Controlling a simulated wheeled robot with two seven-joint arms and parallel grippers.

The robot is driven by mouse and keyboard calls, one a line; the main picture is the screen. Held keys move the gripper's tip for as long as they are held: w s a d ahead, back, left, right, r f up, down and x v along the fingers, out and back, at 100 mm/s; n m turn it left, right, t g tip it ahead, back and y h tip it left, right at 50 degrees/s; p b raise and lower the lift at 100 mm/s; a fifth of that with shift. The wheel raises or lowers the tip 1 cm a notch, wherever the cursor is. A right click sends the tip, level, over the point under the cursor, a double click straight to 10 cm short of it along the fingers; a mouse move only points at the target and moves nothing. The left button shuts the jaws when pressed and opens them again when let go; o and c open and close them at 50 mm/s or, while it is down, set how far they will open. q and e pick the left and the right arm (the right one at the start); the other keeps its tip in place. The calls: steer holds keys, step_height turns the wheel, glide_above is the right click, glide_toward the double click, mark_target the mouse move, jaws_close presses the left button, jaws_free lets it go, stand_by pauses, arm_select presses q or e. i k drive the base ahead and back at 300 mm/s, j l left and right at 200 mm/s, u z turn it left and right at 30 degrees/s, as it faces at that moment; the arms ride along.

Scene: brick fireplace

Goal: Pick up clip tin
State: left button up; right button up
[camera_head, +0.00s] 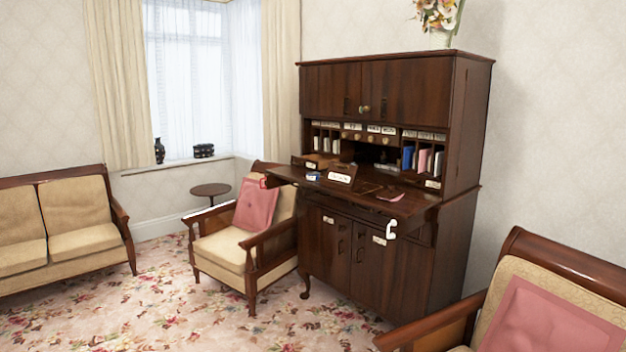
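I cannot pick out the clip tin for certain; the items on the desk are small and far off. On the fold-down top of the dark wooden bureau (455,225) lie a small blue item with a pale label (313,176), a dark box with a white label (341,175), and a few flat items. An orange-tan item (389,196) lies near the right front edge of that top. Neither of my grippers is in view.
An armchair with a pink cushion (257,204) stands close against the bureau's left side. Another armchair (575,260) fills the lower right. A sofa (60,225) and a small round table (210,190) are at left. Flowered carpet (190,310) lies open in front.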

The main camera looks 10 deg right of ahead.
mark_target(313, 176)
steer(key=i+z, duration=0.1)
steer(key=z, duration=0.55)
steer(key=i+j+z, duration=0.3)
steer(key=z, duration=0.2)
steer(key=i+j+z, duration=0.45)
steer(key=i+j, duration=0.2)
steer(key=j, duration=0.15)
steer(key=i+j+z, duration=0.1)
steer(key=j, duration=0.25)
steer(key=i+j, duration=0.45)
steer(key=j, duration=0.3)
steer(key=i+j+z, duration=0.1)
steer(key=j, duration=0.25)
steer(key=i+j, duration=0.25)
steer(key=j, duration=0.15)
steer(key=i+z, duration=0.05)
